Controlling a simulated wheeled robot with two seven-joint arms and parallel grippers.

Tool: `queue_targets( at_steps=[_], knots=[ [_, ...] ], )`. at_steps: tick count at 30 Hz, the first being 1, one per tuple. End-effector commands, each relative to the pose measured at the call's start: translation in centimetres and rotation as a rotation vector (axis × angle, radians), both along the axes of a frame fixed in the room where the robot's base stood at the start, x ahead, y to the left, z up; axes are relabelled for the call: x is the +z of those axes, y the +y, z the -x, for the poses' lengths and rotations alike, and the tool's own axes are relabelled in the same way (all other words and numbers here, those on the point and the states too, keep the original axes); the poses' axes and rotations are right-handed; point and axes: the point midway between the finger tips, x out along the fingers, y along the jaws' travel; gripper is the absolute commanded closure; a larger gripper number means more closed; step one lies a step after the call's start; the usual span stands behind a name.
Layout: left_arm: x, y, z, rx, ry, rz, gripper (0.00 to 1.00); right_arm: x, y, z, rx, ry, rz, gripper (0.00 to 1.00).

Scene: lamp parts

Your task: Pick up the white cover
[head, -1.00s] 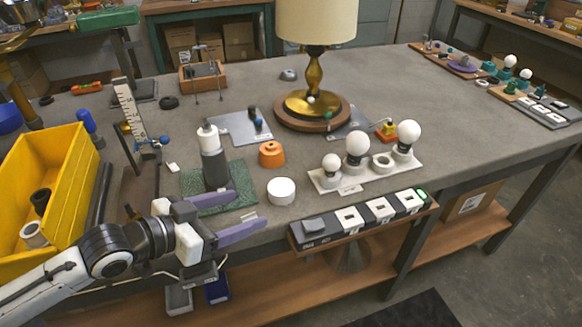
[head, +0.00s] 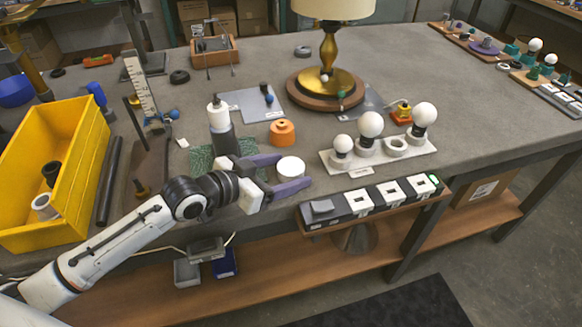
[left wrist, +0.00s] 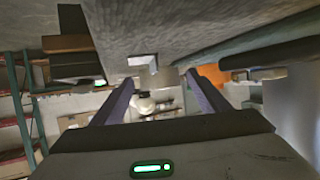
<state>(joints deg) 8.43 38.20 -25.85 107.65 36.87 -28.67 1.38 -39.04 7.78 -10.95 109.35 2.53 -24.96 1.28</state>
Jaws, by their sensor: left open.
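The white cover (head: 290,167) is a short round white piece standing on the grey table near its front edge. My left gripper (head: 294,172) is open, with one purple finger on the far side of the cover and the other on its near side. The cover sits between the fingers; I cannot tell whether they touch it. In the left wrist view the two fingers (left wrist: 160,98) are spread apart, and I cannot clearly make out the cover there. My right gripper is not in view.
An orange cap (head: 282,133) stands just behind the cover. A white bulb board (head: 375,157) is to its right, and a switch strip (head: 370,202) runs along the front edge. A dark cylinder with a white top (head: 221,130) and a yellow bin (head: 60,180) are to the left.

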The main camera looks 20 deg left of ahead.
Motion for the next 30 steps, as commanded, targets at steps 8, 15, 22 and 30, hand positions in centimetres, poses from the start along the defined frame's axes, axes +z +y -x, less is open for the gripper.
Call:
queue_targets(
  at_steps=[8,15,22,30],
  knots=[
    [-0.1,-0.1,-0.1,0.0,0.001,-0.001,0.36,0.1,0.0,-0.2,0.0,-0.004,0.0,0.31],
    [-0.1,-0.1,-0.1,0.0,0.001,-0.001,0.74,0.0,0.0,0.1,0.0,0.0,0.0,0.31],
    [-0.1,-0.1,-0.1,0.0,0.0,0.0,0.74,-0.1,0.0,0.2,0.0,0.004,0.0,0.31],
    [2.7,-0.1,-0.2,-0.001,-0.007,0.001,0.74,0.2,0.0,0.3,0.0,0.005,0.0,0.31]
  ],
)
